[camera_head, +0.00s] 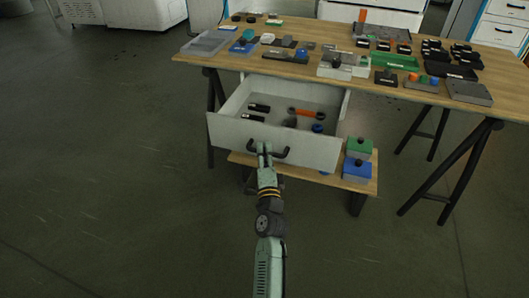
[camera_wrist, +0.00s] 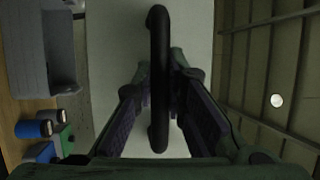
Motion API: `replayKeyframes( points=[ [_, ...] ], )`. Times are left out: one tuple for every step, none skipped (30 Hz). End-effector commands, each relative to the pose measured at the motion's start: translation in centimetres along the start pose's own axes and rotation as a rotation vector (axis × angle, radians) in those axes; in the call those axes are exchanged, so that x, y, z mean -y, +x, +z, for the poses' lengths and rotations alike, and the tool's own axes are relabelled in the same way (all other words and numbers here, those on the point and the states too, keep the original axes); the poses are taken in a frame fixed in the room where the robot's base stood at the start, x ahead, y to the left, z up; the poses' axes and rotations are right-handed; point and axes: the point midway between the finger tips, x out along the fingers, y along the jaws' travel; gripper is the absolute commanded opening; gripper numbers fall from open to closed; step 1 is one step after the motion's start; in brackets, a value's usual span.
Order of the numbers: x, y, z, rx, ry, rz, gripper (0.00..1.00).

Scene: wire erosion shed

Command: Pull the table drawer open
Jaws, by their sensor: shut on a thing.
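The white table drawer (camera_head: 222,127) hangs under the wooden table (camera_head: 262,68) and stands well out from it, so its inside shows. A dark bow handle (camera_head: 283,154) is on its front; it also shows upright in the wrist view (camera_wrist: 160,20). My gripper (camera_head: 264,148) is at the left part of the handle, shut on it. In the wrist view my gripper's fingers (camera_wrist: 160,95) lie on both sides of the handle bar, in front of the pale drawer front (camera_wrist: 112,30). The drawer holds dark pieces, an orange tool (camera_head: 305,112) and a blue item (camera_head: 317,128).
The tabletop carries many small blocks, trays and tools. A low wooden shelf (camera_head: 330,179) below the drawer bears a green-topped box (camera_head: 358,148) and a blue box (camera_head: 357,170). Black trestle legs (camera_head: 457,175) stand at the right. The floor in front is clear.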

Motion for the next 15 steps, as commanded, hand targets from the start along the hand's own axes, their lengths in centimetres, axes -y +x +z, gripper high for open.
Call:
replayKeyframes(
  points=[
    [0.07, 0.03, 0.06, 0.001, -0.002, -0.001, 0.0],
    [0.08, 0.03, 0.06, 0.001, -0.002, -0.001, 0.0],
    [0.08, 0.03, 0.06, 0.001, -0.002, -0.001, 0.0],
    [0.08, 0.03, 0.06, 0.001, -0.002, -0.001, 0.0],
    [0.08, 0.03, 0.06, 0.001, -0.002, -0.001, 0.0],
    [0.08, 0.03, 0.06, 0.001, -0.002, -0.001, 0.0],
    [0.08, 0.03, 0.06, 0.001, -0.002, -0.001, 0.0],
    [0.08, 0.03, 0.06, 0.001, -0.002, -0.001, 0.0],
    [0.08, 0.03, 0.06, 0.001, -0.002, -0.001, 0.0],
    [0.08, 0.03, 0.06, 0.001, -0.002, -0.001, 0.0],
    [0.08, 0.03, 0.06, 0.001, -0.001, -0.001, 0.14],
    [0.08, 0.03, 0.06, 0.001, -0.001, -0.001, 0.17],
    [0.07, 0.03, 0.06, 0.001, -0.001, -0.001, 0.19],
    [0.07, 0.03, 0.06, 0.001, -0.001, -0.001, 0.21],
    [0.07, 0.03, 0.05, 0.001, -0.001, -0.001, 0.23]
  ],
)
